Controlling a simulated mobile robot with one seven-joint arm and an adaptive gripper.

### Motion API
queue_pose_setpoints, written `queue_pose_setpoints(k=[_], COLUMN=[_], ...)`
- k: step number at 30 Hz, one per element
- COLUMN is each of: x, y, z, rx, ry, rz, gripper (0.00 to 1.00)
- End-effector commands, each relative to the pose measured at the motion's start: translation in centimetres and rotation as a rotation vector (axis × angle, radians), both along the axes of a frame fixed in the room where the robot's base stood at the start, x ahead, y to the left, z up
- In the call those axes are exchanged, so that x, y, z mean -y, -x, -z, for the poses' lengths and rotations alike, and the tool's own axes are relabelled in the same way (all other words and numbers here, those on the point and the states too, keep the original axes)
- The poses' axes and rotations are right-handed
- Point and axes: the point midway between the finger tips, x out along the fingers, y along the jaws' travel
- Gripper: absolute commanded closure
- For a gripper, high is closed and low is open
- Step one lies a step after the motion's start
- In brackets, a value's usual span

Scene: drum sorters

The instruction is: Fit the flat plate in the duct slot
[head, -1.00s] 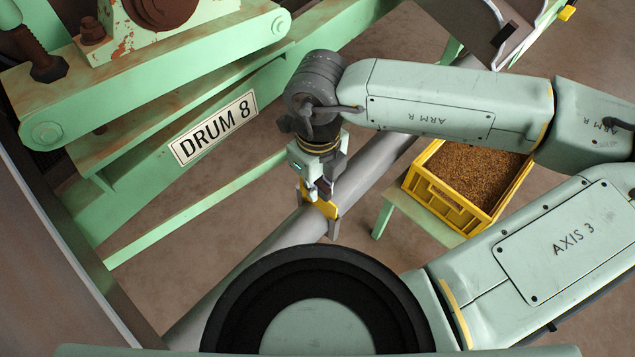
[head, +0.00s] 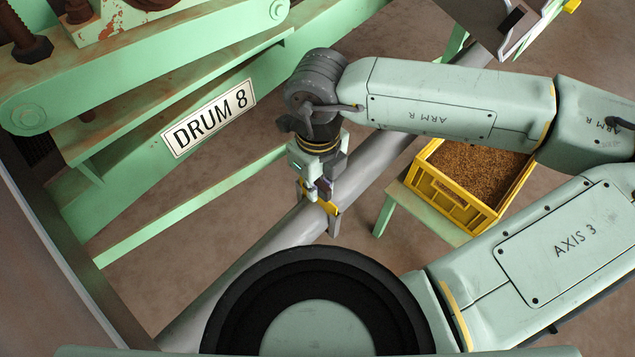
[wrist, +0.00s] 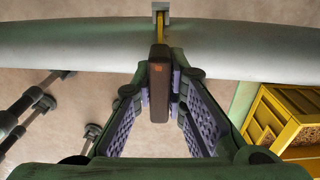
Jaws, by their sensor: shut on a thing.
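My gripper (head: 318,190) is over the grey round duct (head: 275,240) in the head view, pointing down. In the wrist view my gripper (wrist: 160,95) is shut on a narrow dark brown piece with an orange mark, seen nearly edge-on; I take it for the flat plate (wrist: 160,100). Beyond its far end a yellow strip (wrist: 161,30) crosses the duct, with a grey block (wrist: 160,7) at the duct's far side. The yellow part (head: 330,208) also shows below my fingers in the head view. The slot opening is hidden, and I cannot tell whether the plate is in it.
A yellow crate of brown grain (head: 475,180) stands on a green stand right of the duct. Bare floor shows between the frame and the duct.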

Motion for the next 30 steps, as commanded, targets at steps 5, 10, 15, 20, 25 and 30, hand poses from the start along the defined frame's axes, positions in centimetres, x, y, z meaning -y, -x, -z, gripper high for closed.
queue_pose_setpoints(k=[5, 10, 15, 20, 25, 30], x=[0.0, 0.0, 0.0, 0.0, 0.1, 0.1], y=[0.0, 0.0, 0.0, 0.0, -0.1, -0.1], z=[0.1, 0.1, 0.2, 0.2, -0.5, -3.4], rx=[0.001, 0.0, 0.0, 0.0, 0.002, 0.004], ry=[0.0, 0.0, 0.0, 0.0, 0.001, 0.001], rz=[0.0, 0.0, 0.0, 0.0, 0.001, 0.002], gripper=[0.82, 0.71, 0.64, 0.64, 0.64, 0.64])
